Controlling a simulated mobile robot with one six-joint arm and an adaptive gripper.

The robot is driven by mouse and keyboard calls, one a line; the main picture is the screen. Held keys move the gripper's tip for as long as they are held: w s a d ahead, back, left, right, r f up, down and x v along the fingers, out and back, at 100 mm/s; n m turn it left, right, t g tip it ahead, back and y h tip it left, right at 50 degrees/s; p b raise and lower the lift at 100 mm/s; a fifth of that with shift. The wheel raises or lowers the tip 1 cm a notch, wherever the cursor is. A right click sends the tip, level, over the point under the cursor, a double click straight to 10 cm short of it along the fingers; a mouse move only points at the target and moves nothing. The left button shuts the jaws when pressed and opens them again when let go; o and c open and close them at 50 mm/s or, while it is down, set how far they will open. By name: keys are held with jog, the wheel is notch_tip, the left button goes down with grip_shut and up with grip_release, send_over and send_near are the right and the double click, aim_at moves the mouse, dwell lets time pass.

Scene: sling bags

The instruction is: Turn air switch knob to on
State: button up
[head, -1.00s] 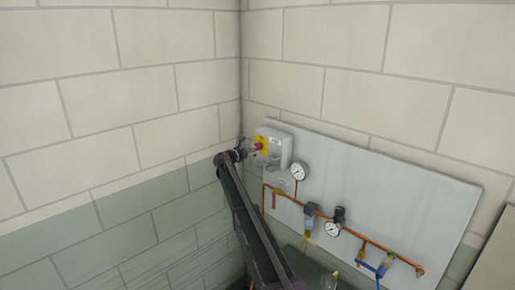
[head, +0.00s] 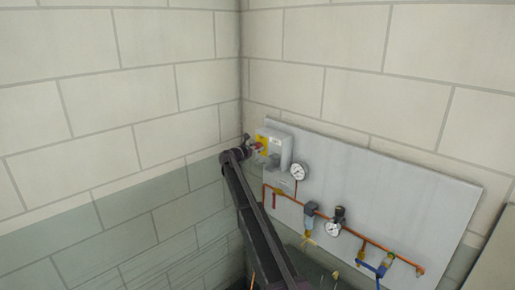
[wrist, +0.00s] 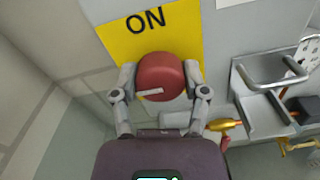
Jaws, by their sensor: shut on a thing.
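The red round air switch knob (wrist: 162,78) stands on a yellow plate (wrist: 118,38) marked "ON" above it in the wrist view. A pale mark on the knob points to the left. My gripper (wrist: 160,84) is shut on the knob, one finger on each side. In the head view my gripper (head: 255,149) is at the front of the grey switch box (head: 284,146), where part of the yellow plate (head: 262,138) shows. The knob is mostly hidden there by the gripper.
The box is on a grey wall panel (head: 400,190) near the room corner. Pressure gauges (head: 299,171) and an orange pipe (head: 355,235) with fittings lie below and right. In the wrist view a metal bracket (wrist: 262,112) is close on the right. The left wall is bare.

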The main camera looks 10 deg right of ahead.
jog(key=shift+m, duration=0.3)
jog(key=m, duration=0.3)
jog(key=shift+m, duration=0.4)
jog(key=m, duration=0.4)
jog(key=shift+d+m, duration=0.1)
jog(key=shift+m, duration=0.2)
jog(key=m, duration=0.4)
jog(key=shift+f+m, duration=0.1)
jog(key=shift+m, duration=2.4)
jog(key=o, duration=1.1)
jog(key=shift+f, duration=0.1)
jog(key=shift+o, duration=0.2)
jog(key=shift+s, duration=0.15)
